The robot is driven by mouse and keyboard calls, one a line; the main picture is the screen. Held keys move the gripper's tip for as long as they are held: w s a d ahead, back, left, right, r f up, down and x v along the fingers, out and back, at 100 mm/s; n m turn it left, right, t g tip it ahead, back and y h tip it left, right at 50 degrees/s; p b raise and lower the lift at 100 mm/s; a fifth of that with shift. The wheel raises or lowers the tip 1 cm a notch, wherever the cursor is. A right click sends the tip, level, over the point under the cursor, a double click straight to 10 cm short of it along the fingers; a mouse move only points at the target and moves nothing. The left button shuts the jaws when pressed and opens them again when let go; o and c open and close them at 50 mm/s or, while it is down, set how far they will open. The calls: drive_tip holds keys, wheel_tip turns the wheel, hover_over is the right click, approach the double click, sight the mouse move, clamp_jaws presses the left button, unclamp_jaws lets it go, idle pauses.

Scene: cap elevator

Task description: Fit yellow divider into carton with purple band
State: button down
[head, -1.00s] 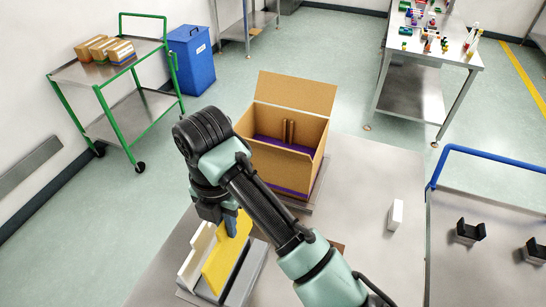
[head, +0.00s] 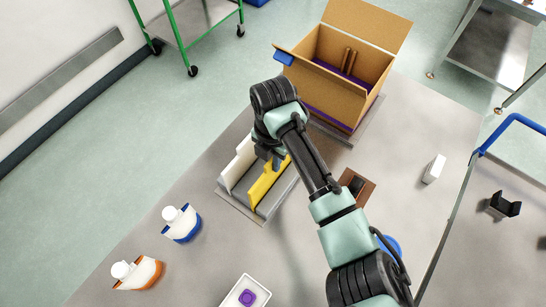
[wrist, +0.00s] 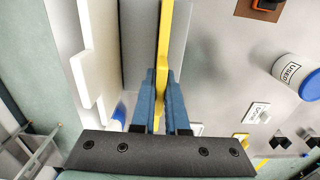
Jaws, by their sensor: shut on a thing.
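The yellow divider (head: 264,187) stands upright in a grey slotted rack (head: 240,208), beside a white divider (head: 238,166). My gripper (head: 276,158) is at the divider's upper edge. In the wrist view the blue fingers of my gripper (wrist: 161,95) are closed on both sides of the yellow divider (wrist: 165,30). The open cardboard carton (head: 318,90) stands on a grey plate behind and to the right of the rack. A purple band (head: 329,122) runs along its base, and purple also shows inside. Brown upright pieces stand within the carton. My arm hides part of the rack.
A brown plate (head: 369,194) with a dark piece lies right of my arm. A white block (head: 433,169) stands farther right. Two white pouches, one blue-based (head: 182,225) and one orange-based (head: 139,273), stand front left. A white tray (head: 233,302) is at the front.

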drive_tip(key=shift+f, duration=0.15)
drive_tip(key=c, duration=1.4)
unclamp_jaws()
drive_tip(key=shift+f, duration=0.1)
drive_tip(key=o, duration=0.5)
wheel_tip(320, 180, up, 12)
drive_tip(key=b, duration=0.3)
drive_tip(key=shift+w+d, duration=0.15)
drive_tip(key=shift+r, duration=0.55)
